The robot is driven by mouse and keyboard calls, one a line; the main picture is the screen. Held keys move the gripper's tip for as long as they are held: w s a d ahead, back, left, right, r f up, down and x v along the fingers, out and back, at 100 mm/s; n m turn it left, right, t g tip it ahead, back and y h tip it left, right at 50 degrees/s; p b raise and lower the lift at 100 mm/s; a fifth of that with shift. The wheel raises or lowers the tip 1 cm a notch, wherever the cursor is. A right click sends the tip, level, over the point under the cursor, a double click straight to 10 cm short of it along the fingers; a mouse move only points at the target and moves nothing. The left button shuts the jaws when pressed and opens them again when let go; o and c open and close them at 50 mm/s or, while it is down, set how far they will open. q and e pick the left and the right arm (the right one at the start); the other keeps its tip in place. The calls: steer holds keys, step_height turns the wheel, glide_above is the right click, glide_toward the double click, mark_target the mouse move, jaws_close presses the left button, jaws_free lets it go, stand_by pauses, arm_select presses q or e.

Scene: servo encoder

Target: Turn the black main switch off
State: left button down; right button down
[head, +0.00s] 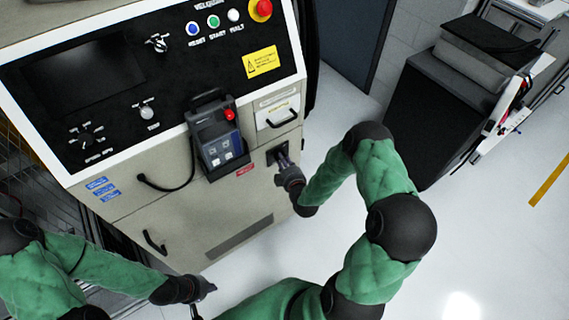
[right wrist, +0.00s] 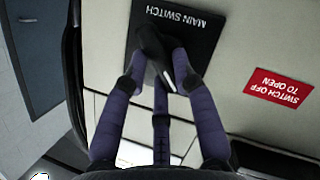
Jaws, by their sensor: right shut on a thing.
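The black main switch (right wrist: 153,42) sits on a black plate (right wrist: 185,25) lettered MAIN SWITCH, upside down in the right wrist view. My right gripper (right wrist: 160,65) has its fingers closed around the switch handle, which they partly hide. In the head view, my right gripper (head: 284,164) is at the switch plate (head: 272,154) on the cabinet front, below the drawer handle. My left gripper (head: 203,297) is low at the bottom of the head view, away from the cabinet, with its fingers spread and empty.
A red SWITCH OFF TO OPEN label (right wrist: 279,86) is beside the switch. The control panel (head: 120,90) has knobs, buttons and a red emergency stop (head: 261,9). A handheld pendant (head: 217,138) hangs left of the switch.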

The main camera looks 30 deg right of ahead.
stand_by(0.4)
steer(key=c, duration=1)
jaws_free()
steer(key=shift+s, duration=0.1)
steer(key=v, duration=1.1)
steer(key=shift+s+a+r, duration=0.1)
steer(key=shift+s+a, duration=0.15)
steer(key=shift+s, duration=0.1)
